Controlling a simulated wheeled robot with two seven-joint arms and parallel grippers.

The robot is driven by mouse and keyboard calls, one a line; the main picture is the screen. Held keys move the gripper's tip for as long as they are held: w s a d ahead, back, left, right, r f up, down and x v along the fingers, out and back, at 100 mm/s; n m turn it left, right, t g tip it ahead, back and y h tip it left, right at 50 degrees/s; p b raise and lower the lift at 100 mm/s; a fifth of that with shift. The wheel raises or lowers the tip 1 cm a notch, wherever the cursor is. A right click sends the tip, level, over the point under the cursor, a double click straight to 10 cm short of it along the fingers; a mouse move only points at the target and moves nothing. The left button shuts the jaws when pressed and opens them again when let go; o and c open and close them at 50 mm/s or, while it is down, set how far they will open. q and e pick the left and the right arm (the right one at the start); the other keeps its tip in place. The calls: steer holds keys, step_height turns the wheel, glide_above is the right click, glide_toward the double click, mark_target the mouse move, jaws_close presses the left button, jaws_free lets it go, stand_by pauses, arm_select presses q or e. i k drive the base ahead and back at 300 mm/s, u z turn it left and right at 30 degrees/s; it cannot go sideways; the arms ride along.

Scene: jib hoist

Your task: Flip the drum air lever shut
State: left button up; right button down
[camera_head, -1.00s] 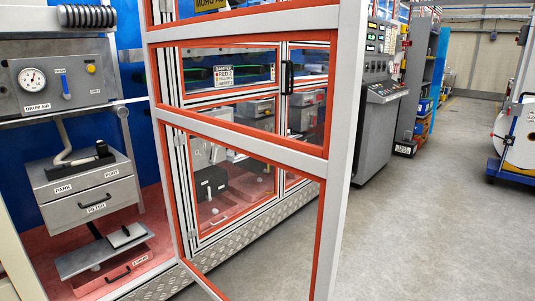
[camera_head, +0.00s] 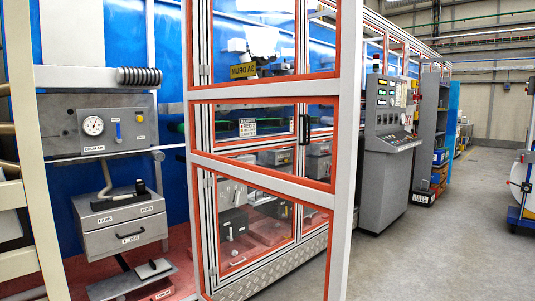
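The drum air panel (camera_head: 108,128) is a grey plate at the left, with a round white gauge (camera_head: 93,125) and a "DRUM AIR" label (camera_head: 94,149) under it. The small blue drum air lever (camera_head: 118,132) sits right of the gauge and stands upright. A yellow button (camera_head: 140,118) is to its right. Neither of my grippers shows in the view.
An orange-edged door frame (camera_head: 265,95) stands open right of the panel. Below the panel is a grey filter box (camera_head: 120,222) with a black-handled part on top. A control console (camera_head: 390,130) stands further back.

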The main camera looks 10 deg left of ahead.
mark_target(118, 139)
steer(key=z, duration=1.15)
steer(key=i, duration=3.05)
steer(key=u, duration=3.4)
